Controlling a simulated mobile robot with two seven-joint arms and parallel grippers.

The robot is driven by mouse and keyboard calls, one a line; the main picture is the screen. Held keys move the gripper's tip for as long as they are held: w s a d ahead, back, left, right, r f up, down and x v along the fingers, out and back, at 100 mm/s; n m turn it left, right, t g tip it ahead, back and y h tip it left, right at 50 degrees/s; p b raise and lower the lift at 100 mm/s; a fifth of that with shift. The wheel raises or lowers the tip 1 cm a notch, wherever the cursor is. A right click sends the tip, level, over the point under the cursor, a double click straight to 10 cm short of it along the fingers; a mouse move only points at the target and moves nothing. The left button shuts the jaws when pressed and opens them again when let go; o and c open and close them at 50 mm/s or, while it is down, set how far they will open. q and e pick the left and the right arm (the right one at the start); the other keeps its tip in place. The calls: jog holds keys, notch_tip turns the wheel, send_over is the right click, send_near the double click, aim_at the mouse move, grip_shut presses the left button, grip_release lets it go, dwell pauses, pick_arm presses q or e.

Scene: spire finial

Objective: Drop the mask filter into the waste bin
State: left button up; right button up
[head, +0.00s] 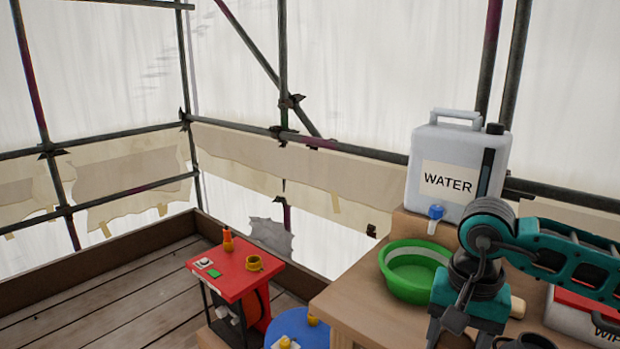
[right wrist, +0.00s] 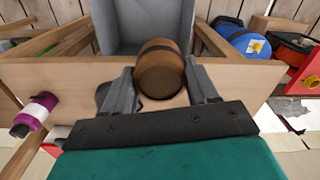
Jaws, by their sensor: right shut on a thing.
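In the right wrist view a brown cylinder (right wrist: 160,70) with a dark band sits between the fingertips of my right gripper (right wrist: 162,88). The gripper is shut on it; I cannot tell for sure that it is the mask filter. Beyond it is a grey, box-like container (right wrist: 120,30), which may be the waste bin; its full shape is cut off. In the head view my right gripper (head: 462,338) points down at the bench's front, its fingertips cut off by the lower edge. My left gripper is not in view.
A wooden bench (head: 350,300) bears a green basin (head: 408,286), a white water canister (head: 455,165) and a wipes box (head: 580,318) close to my right arm. Left of it are a red-topped stand (head: 235,272) and a blue drum (head: 300,330). The plank floor at left is clear.

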jog(key=n, duration=0.2)
jog(key=s+a+n, duration=0.1)
jog(key=n, duration=0.1)
jog(key=a+f+n, duration=0.1)
jog(key=shift+s+f+n, duration=0.1)
jog(key=shift+s+n, duration=0.3)
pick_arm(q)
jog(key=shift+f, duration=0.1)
pick_arm(e)
jog(key=shift+f, duration=0.1)
